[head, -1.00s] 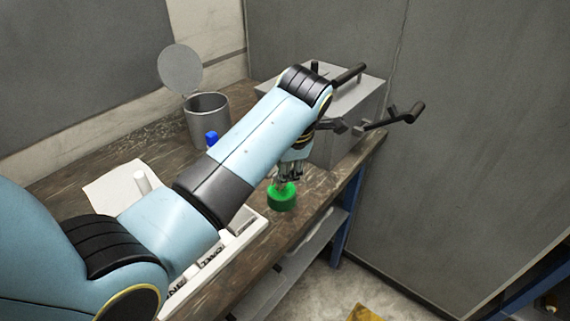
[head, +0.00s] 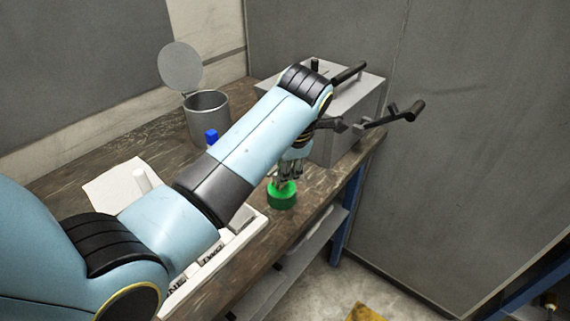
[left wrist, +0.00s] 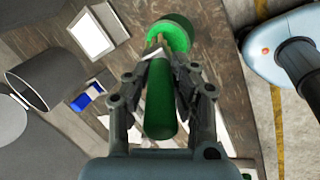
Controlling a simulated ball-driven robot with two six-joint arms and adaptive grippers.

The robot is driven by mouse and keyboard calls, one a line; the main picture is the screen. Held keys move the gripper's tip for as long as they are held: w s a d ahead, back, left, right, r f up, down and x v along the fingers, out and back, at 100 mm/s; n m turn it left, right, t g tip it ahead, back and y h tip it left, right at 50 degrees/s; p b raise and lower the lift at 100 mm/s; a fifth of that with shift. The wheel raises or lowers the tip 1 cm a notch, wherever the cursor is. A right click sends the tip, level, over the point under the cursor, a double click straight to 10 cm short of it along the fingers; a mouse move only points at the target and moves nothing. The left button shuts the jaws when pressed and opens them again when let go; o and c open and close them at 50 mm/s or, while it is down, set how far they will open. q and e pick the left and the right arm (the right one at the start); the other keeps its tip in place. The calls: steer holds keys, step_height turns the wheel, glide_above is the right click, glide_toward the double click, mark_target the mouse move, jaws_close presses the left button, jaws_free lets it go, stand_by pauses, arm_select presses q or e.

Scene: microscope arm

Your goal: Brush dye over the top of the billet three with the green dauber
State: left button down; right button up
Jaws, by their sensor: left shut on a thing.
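My left gripper (head: 284,180) is shut on the green dauber (left wrist: 160,105), whose green handle lies between the fingers in the left wrist view. A green round pot (head: 282,197) stands on the bench directly below the gripper; it also shows in the left wrist view (left wrist: 178,32). The dauber's pale tip is at the pot, but I cannot tell whether it is inside it. A white tray (head: 256,226) with labelled billets lies partly under my forearm. One label reads TWO (head: 211,252); I cannot make out billet three. My right gripper is not in view.
A grey canister (head: 207,115) with a raised lid and a small blue object (head: 212,138) stand behind my arm. A grey box (head: 350,120) with black handles stands at the bench's far end. White paper (head: 112,190) lies at left. The bench's front edge is close to the pot.

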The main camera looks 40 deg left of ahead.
arm_select(q)
steer(key=shift+f, duration=0.25)
stand_by(0.5)
steer(key=shift+s+f, duration=0.1)
steer(key=shift+f, duration=0.1)
stand_by(1.1)
step_height(320, 180, up, 3)
steer(key=p, duration=0.3)
steer(key=shift+r, duration=2.1)
